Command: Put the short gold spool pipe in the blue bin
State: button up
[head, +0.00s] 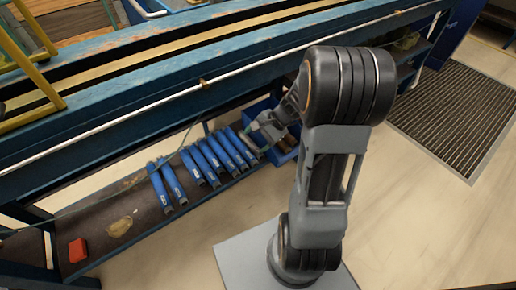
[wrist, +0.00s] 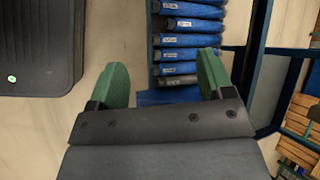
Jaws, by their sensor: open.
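The blue bin (head: 279,158) stands at the right end of the low shelf in the head view, partly hidden by my arm. Short brownish cylinders (head: 290,142) show at the bin; one may be the short gold spool pipe, but I cannot tell for sure. My gripper (head: 257,125) is over the bin's left side, near the ends of the blue pipes. In the wrist view its green fingers (wrist: 162,64) are spread apart, with nothing held between them. A blue surface (wrist: 168,97), perhaps the bin, shows beyond the gripper body. No gold pipe is clear in the wrist view.
Several blue pipes (head: 222,152) lie side by side on the dark shelf, also in the wrist view (wrist: 188,40). A red block (head: 77,250) lies at the shelf's left end. The blue bench beam (head: 150,100) runs above the shelf. The floor in front is clear.

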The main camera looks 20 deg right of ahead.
jog(key=s+a+r+n+h, duration=0.5)
jog(key=s+r+n+h, duration=0.2)
jog(key=n, duration=0.5)
jog(key=shift+s+r+n+t, duration=0.3)
jog(key=shift+s+r, duration=0.75)
jog(key=shift+s, duration=0.6)
